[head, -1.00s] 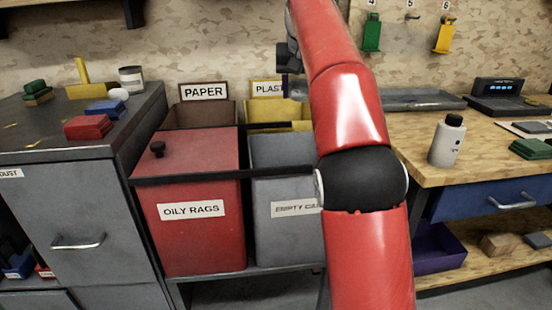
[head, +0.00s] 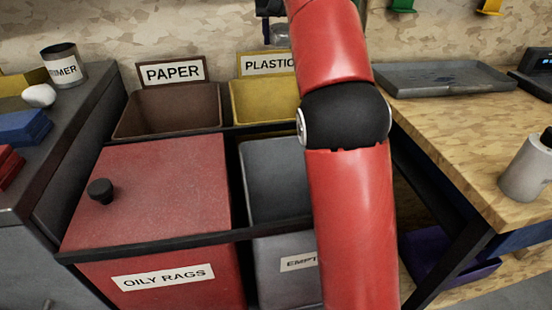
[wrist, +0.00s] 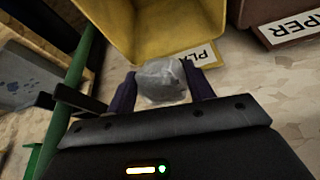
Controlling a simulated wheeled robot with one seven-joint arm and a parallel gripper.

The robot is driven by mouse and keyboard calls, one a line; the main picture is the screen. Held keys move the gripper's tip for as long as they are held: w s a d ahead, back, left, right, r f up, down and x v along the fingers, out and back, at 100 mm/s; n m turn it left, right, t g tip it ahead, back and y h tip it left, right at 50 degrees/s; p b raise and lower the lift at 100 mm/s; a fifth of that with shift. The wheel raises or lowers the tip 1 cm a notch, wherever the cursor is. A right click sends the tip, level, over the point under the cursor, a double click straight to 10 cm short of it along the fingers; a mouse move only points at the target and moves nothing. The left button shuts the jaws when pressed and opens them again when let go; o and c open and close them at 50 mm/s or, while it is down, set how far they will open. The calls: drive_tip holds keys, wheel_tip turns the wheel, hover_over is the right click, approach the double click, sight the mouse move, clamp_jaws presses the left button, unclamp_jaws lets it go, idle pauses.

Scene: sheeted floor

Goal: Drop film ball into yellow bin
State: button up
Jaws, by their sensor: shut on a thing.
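My gripper (wrist: 160,72) is shut on the film ball (wrist: 161,84), a crumpled, pale grey, see-through lump between its two dark fingers in the wrist view. The yellow bin (wrist: 118,22) lies just beyond the fingertips there, with its PLASTIC label partly hidden by the ball and a finger. In the head view the yellow bin (head: 258,104) stands at the back, right of the brown bin, its right part hidden by my red arm. My gripper is mostly hidden or cut off at the top of the head view.
The brown PAPER bin (head: 168,108) adjoins the yellow one. In front are the lidded red OILY RAGS bin (head: 150,190) and a grey bin (head: 275,180). A grey cabinet at left holds a can (head: 64,66). A wooden bench (head: 450,130) with a grey tray (head: 450,79) stands right.

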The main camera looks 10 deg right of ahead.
wheel_tip(320, 180, down, 6)
drive_tip(key=shift+s+r, duration=0.1)
drive_tip(key=shift+r, duration=0.05)
idle(0.4)
drive_tip(key=o, duration=1.1)
drive_tip(key=shift+c, duration=0.2)
drive_tip(key=shift+r, duration=0.1)
drive_tip(key=v, duration=0.7)
drive_tip(key=shift+s+r, duration=0.15)
drive_tip(key=shift+r, duration=0.1)
drive_tip(key=shift+s, duration=0.1)
